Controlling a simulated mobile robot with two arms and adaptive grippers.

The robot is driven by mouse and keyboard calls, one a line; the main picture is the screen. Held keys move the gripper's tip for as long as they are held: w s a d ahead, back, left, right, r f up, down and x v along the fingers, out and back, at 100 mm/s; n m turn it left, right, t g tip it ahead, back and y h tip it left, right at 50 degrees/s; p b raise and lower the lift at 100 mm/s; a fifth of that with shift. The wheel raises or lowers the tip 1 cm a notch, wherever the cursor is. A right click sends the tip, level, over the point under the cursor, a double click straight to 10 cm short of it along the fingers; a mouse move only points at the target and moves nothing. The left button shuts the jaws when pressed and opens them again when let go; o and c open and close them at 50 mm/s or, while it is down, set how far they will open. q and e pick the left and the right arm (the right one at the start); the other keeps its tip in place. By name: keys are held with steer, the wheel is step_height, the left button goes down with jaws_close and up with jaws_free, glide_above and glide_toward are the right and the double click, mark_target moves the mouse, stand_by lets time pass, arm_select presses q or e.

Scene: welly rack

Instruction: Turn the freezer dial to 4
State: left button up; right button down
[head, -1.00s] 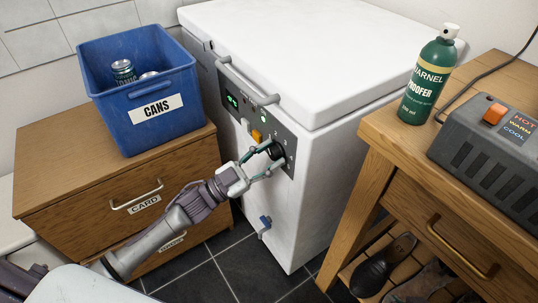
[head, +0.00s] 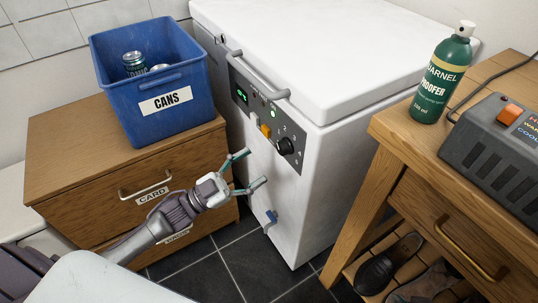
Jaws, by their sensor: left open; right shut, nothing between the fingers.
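The white chest freezer (head: 330,190) has a dark control panel (head: 297,128) on its front. The black dial (head: 285,146) sits at the panel's lower right with small numerals around it. Its pointer setting is too small to read. My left gripper (head: 256,167) is open and empty, below and left of the dial, clear of it. Nothing covers the dial. My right gripper is not in view.
The panel also has a green display (head: 241,95) and an orange switch (head: 265,130). A handle (head: 258,78) juts out above it. A blue cans bin (head: 150,85) stands on a wooden cabinet (head: 80,160) at left. A wooden bench (head: 385,180) stands at right.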

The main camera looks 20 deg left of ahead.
arm_select(q)
steer(key=shift+v, duration=2.25)
